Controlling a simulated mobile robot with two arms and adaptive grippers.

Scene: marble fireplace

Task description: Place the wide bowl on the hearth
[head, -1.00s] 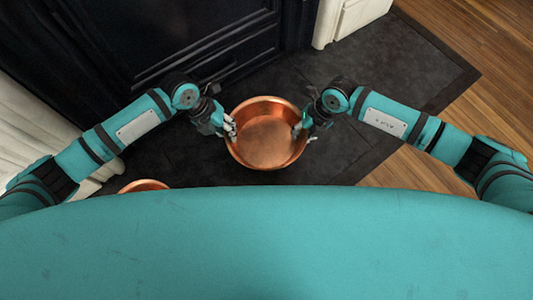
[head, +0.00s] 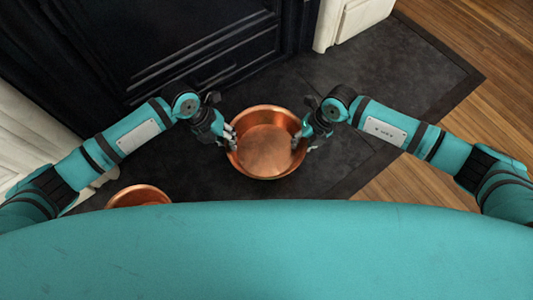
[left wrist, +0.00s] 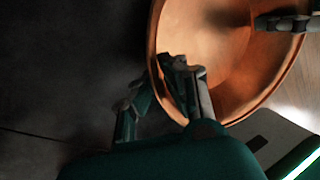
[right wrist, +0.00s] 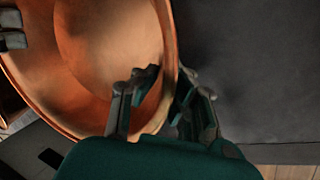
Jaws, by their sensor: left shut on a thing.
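The wide copper bowl (head: 267,142) is upright between my two grippers in the head view. Whether its base touches the dark floor slab is hidden. My left gripper (head: 230,138) is shut on the bowl's left rim, with one finger inside and one outside; the bowl also fills the upper part of the left wrist view (left wrist: 215,50). My right gripper (head: 304,142) straddles the right rim. In the right wrist view the bowl wall (right wrist: 100,45) passes between its fingers, but how firmly they close is unclear. The dark stone slab (head: 405,75), apparently the hearth, lies beneath and around.
A second copper vessel (head: 138,196) stands at the lower left, partly hidden by my teal body. A black fireplace front (head: 170,40) rises behind, with pale surround at left and a pale base (head: 352,22) at right. Wooden floor (head: 470,115) lies right.

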